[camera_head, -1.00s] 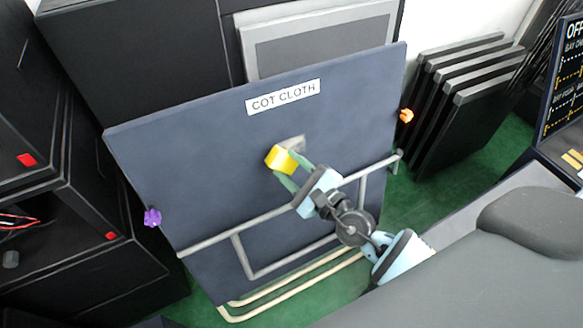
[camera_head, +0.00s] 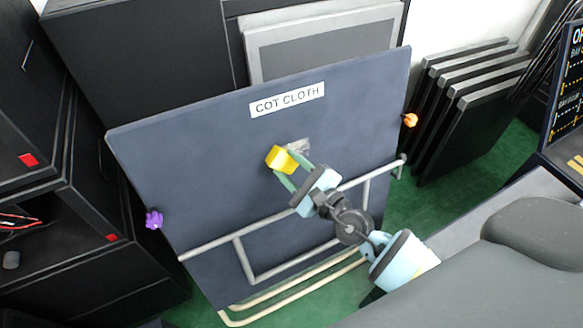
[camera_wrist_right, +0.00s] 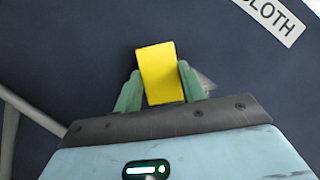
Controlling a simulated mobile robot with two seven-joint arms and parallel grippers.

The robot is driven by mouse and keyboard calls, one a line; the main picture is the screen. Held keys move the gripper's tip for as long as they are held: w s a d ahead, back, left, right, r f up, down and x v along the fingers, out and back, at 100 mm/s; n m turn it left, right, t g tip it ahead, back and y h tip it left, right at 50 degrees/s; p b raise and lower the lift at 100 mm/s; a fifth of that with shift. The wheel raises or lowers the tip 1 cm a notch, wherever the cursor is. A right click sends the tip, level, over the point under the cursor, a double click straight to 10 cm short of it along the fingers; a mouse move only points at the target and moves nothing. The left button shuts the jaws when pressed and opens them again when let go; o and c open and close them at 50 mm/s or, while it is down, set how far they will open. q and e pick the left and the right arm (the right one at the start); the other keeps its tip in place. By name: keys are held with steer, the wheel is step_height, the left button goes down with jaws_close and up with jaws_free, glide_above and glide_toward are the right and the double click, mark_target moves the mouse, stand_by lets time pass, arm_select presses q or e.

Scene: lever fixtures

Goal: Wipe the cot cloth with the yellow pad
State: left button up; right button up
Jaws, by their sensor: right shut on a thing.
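The cot cloth (camera_head: 190,160) is a dark blue-grey upright panel labelled "COT CLOTH", tilted in the head view. My right gripper (camera_head: 283,168) is shut on the yellow pad (camera_head: 281,160) and holds it at the middle of the panel. In the right wrist view the yellow pad (camera_wrist_right: 160,74) sits between the green fingers of my right gripper (camera_wrist_right: 160,92). Whether the pad touches the cloth cannot be told for sure. A small greyish patch (camera_head: 300,146) shows on the cloth just right of the pad, partly hidden by it. My left gripper is not in view.
A grey tube frame (camera_head: 215,240) crosses the panel's lower front. A purple knob (camera_head: 154,219) is at its left edge and an orange one (camera_head: 410,120) at its right. Dark panels (camera_head: 470,110) stand at the right. Black cabinets (camera_head: 60,220) stand left.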

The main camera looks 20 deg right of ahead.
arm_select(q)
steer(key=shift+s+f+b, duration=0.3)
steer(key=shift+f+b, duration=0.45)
arm_select(e)
steer(key=d, duration=0.3)
steer(key=shift+d, duration=0.4)
steer(key=shift+d, duration=0.1)
steer(key=shift+w+d+f+b, duration=0.1)
steer(key=shift+d+f+b, duration=0.05)
steer(key=shift+d+b, duration=0.9)
steer(key=shift+d, duration=0.65)
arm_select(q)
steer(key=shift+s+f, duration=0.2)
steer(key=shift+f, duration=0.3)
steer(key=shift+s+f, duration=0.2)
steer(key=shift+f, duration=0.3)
arm_select(e)
steer(key=shift+r, duration=0.2)
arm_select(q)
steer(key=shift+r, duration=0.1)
arm_select(e)
steer(key=shift+a, duration=0.1)
